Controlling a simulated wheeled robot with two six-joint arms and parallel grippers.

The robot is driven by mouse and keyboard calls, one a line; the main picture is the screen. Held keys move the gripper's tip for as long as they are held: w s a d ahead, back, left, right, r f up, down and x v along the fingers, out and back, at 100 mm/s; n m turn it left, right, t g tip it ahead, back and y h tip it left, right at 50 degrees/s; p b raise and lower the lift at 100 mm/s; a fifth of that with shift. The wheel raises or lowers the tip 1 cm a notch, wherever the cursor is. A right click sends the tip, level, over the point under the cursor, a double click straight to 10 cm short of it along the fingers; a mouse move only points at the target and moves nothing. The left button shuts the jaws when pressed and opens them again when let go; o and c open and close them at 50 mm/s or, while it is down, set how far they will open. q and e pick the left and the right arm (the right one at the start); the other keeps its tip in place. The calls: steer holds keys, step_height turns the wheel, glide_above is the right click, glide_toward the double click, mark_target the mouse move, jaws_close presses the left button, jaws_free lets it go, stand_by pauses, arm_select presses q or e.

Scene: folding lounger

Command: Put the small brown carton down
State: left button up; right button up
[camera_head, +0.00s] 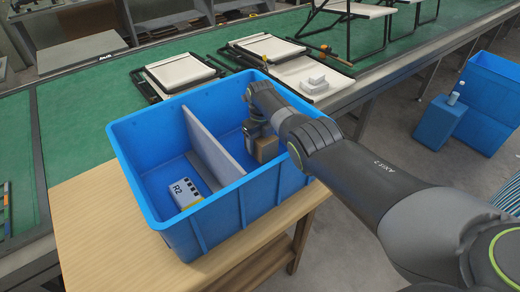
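The small brown carton (266,149) is low in the right compartment of the blue bin (182,238). It is partly hidden by my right gripper and arm. My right gripper (254,143) points down into that compartment, right at the carton. I cannot see whether its fingers close on the carton or stand apart from it, nor whether the carton touches the bin floor. My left gripper is not in view.
A grey divider (212,150) splits the bin. A white box marked R2 (185,192) lies in the left compartment. The bin stands on a wooden table (95,215). Behind it, a green conveyor (85,110) carries folding loungers (180,72).

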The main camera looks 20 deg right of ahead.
step_height(320, 180, down, 2)
steer(key=shift+f+b, duration=0.1)
steer(key=shift+b, duration=0.45)
steer(key=shift+w, duration=0.1)
steer(key=shift+f, duration=0.2)
steer(key=o, duration=1.3)
step_height(320, 180, up, 6)
steer(key=p, duration=0.3)
steer(key=shift+r+p, duration=0.25)
steer(key=shift+p, duration=0.1)
steer(key=shift+r+b, duration=0.3)
steer(key=shift+r, duration=2.6)
